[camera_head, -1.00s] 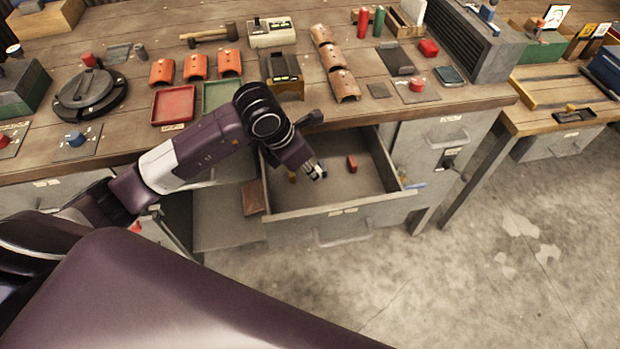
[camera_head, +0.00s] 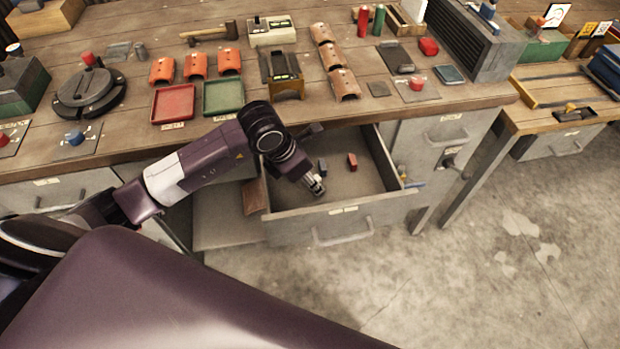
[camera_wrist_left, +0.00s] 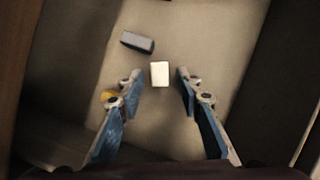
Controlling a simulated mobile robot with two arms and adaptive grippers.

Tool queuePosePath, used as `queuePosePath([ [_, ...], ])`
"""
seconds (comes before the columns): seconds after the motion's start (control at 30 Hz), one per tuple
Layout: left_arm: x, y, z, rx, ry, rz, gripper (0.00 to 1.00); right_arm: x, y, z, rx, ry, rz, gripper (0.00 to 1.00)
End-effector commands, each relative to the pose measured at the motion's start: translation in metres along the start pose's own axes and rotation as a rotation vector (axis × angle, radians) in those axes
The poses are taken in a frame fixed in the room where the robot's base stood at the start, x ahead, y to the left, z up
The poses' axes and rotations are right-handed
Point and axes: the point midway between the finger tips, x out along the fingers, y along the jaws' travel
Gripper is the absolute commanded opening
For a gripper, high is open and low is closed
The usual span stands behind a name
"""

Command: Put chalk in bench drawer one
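The bench drawer (camera_head: 345,209) is pulled open below the bench top. My left gripper (camera_head: 317,188) is inside it, near its front left, pointing down. In the left wrist view, my left gripper (camera_wrist_left: 160,84) has its fingers spread apart. A small white block, which looks like the chalk (camera_wrist_left: 159,74), lies on the drawer floor in line with the gap between the fingertips, apart from both. I cannot make it out in the head view. My right gripper is not in view.
A dark grey block (camera_wrist_left: 137,42) lies in the drawer beyond the white one; it also shows in the head view (camera_head: 322,164). A red block (camera_head: 352,161) lies farther right. A yellow thing (camera_wrist_left: 108,95) is partly hidden behind the left finger. The bench edge overhangs the drawer's back.

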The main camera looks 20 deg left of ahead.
Motion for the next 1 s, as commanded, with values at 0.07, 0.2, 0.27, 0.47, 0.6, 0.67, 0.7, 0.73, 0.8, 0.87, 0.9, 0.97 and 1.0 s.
queuePosePath([
  [0.07, 0.0, 0.0, 0.0, 0.0, 0.0, 0.0, 0.33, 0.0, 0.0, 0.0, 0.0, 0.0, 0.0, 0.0],
  [0.2, -0.006, 0.0, 0.002, 0.0, 0.0, 0.0, 0.33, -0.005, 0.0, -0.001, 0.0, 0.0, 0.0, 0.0],
  [0.27, -0.012, 0.001, 0.002, 0.0, -0.003, 0.001, 0.33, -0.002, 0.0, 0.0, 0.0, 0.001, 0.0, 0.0],
  [0.47, -0.053, 0.002, 0.002, 0.002, -0.005, 0.005, 0.33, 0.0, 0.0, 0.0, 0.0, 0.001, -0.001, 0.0],
  [0.6, -0.084, 0.001, 0.002, 0.002, -0.004, 0.004, 0.33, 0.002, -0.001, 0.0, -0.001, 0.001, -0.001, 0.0],
  [0.67, -0.095, 0.001, 0.002, 0.002, -0.002, 0.004, 0.33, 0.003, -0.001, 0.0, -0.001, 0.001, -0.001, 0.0],
  [0.7, -0.101, 0.001, 0.002, 0.001, -0.003, 0.003, 0.33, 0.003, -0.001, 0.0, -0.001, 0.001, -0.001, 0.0],
  [0.73, -0.105, 0.001, 0.002, 0.001, -0.003, 0.003, 0.33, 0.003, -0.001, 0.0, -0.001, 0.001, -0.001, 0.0],
  [0.8, -0.113, 0.001, 0.002, 0.001, -0.002, 0.002, 0.33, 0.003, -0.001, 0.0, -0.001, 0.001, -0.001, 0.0],
  [0.87, -0.118, 0.001, 0.002, 0.0, -0.002, 0.001, 0.33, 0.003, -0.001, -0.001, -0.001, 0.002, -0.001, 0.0],
  [0.9, -0.12, 0.0, 0.001, -0.001, -0.001, 0.0, 0.33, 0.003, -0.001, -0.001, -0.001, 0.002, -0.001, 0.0],
  [0.97, -0.122, 0.0, 0.001, -0.001, 0.0, 0.0, 0.33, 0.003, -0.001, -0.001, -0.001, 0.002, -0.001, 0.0],
  [1.0, -0.123, 0.0, 0.001, -0.001, 0.001, 0.0, 0.33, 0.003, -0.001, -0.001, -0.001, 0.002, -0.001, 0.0],
])
